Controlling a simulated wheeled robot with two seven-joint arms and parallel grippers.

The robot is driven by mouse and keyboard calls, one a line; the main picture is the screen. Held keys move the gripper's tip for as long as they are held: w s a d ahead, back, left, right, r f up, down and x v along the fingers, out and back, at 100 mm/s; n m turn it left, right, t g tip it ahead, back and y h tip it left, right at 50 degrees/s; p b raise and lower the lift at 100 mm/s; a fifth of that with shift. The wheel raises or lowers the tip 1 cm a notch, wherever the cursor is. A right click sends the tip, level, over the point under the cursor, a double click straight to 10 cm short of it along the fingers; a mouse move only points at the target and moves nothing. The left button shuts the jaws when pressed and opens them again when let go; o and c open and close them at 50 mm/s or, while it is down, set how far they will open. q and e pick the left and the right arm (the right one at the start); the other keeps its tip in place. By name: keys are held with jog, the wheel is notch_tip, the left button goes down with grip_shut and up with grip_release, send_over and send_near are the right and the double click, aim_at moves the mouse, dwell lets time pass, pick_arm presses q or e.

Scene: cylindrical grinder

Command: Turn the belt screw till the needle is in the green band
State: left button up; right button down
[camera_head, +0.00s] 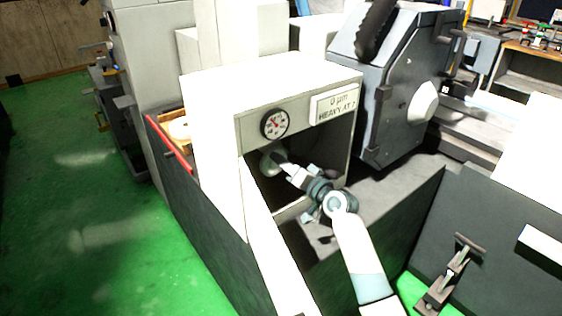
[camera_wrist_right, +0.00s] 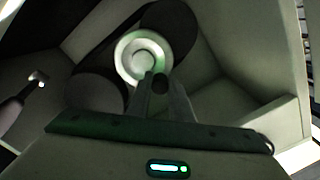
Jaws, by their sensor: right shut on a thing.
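The round dial (camera_head: 275,123) is on the cabinet front, with a white face and dark rim. It is too small to read the needle against a green band. My right gripper (camera_head: 283,163) reaches into the open bay below the dial, beside a pale round part (camera_head: 268,163). In the right wrist view, my right gripper's fingers (camera_wrist_right: 160,88) are close together in front of a pale disc (camera_wrist_right: 125,60) with a dark belt (camera_wrist_right: 174,28) beside it. They are shut on what appears to be the belt screw, mostly hidden between the tips. My left gripper does not show.
A white sign (camera_head: 334,103) reading "0 µm" and "HEAVY AT 2" is right of the dial. Bay walls (camera_wrist_right: 225,70) stand close around my right gripper. A large grey wheel housing (camera_head: 395,85) stands right of the cabinet. Green floor (camera_head: 90,200) is open at left.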

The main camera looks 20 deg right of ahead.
jog(key=shift+r, duration=0.1)
jog(key=c, duration=1.6)
grip_release()
jog(key=shift+s, duration=0.1)
jog(key=shift+b+v, duration=2.15)
jog(key=shift+v, duration=6.5)
